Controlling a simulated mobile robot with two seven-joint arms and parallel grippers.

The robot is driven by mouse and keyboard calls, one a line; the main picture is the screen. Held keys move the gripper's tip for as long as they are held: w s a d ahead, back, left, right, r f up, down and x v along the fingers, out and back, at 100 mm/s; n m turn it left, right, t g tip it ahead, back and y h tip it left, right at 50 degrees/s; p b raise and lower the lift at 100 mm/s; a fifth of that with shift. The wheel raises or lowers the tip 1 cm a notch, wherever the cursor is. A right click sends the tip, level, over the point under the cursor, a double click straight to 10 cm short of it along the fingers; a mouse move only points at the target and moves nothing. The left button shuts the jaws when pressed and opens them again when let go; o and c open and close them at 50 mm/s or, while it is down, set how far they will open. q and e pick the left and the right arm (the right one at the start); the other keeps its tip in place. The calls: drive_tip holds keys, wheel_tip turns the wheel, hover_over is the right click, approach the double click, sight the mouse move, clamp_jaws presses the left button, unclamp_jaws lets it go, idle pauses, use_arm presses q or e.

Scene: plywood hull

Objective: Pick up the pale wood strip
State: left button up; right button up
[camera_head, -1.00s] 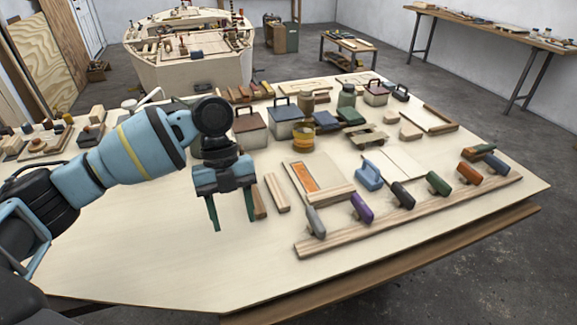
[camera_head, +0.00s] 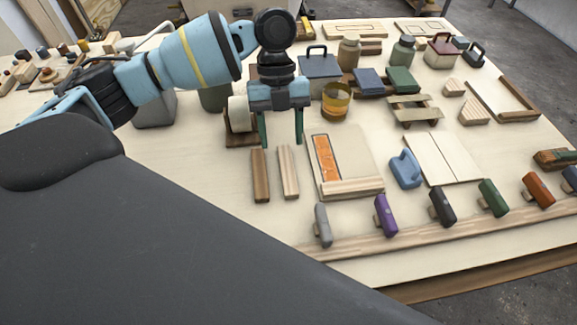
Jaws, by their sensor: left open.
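The pale wood strip (camera_head: 289,172) lies flat on the table, in the middle of the head view. A darker brown strip (camera_head: 260,175) lies just left of it, roughly parallel, with a narrow gap between. My left gripper (camera_head: 282,142) points down with its two green fingers apart and nothing between them. Its fingertips appear at the far ends of the two strips in the picture; their height above the table is hard to tell. My right gripper is not in view.
A board with an orange inset (camera_head: 352,163) lies close right of the pale strip. A long rail with several coloured blocks (camera_head: 402,241) runs along the front. Jars and boxes, including an amber jar (camera_head: 336,101), stand behind. Bare table lies left of the strips.

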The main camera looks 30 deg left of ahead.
sight(287, 168)
use_arm(q)
drive_tip(key=shift+x, duration=0.75)
drive_tip(key=shift+d+f, duration=0.15)
drive_tip(key=shift+f, duration=0.1)
drive_tip(key=shift+w+d+p+x, duration=0.1)
drive_tip(key=shift+p+x, duration=0.1)
drive_tip(key=shift+x, duration=1)
drive_tip(key=shift+w+d+p+x, duration=0.1)
drive_tip(key=shift+p+x, duration=0.1)
drive_tip(key=shift+x, duration=0.95)
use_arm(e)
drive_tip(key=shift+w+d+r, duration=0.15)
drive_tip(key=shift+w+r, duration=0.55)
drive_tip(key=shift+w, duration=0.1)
use_arm(q)
drive_tip(key=shift+c, duration=0.3)
drive_tip(key=c, duration=1)
